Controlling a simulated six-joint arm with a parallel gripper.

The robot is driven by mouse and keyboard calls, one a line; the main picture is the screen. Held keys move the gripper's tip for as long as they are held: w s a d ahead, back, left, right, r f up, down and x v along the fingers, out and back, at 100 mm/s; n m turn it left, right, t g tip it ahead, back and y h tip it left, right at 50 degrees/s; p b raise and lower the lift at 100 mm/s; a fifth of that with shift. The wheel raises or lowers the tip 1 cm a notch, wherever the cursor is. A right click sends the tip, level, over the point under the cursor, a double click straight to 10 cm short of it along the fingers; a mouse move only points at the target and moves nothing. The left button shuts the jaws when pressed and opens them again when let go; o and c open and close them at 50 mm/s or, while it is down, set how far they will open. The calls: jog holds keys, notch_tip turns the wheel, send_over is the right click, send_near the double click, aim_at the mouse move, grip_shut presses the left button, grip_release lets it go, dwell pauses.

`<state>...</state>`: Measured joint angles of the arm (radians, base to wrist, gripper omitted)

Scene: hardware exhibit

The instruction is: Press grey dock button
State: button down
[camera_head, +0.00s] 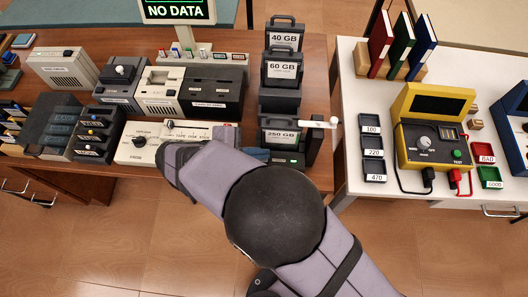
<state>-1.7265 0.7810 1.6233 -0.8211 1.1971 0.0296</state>
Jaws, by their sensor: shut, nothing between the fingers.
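Several dock-like units stand on the brown table, and I cannot tell for certain which one carries the grey dock button. A light grey unit with a dark top (160,84) stands left of a wide black unit (213,92). A dark grey unit with a whitish round part on top (120,78) stands left of those. Their labels are too small to read. My arm reaches in from the lower right and its far end lies over the front of the table. My gripper is hidden behind my own arm links.
A white control box with a dial (139,142) stands at the table's front, partly behind my arm. Drives labelled 40 GB (285,38), 60 GB (281,69) and 250 GB (279,134) stand right. A yellow meter (420,103) sits on the white table (345,85).

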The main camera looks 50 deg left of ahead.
jog(key=shift+f, duration=0.35)
dwell(0.3)
jog(key=shift+r+p, duration=0.5)
jog(key=shift+r, duration=0.4)
jog(key=shift+r+p, duration=2.35)
jog(key=shift+r, duration=0.65)
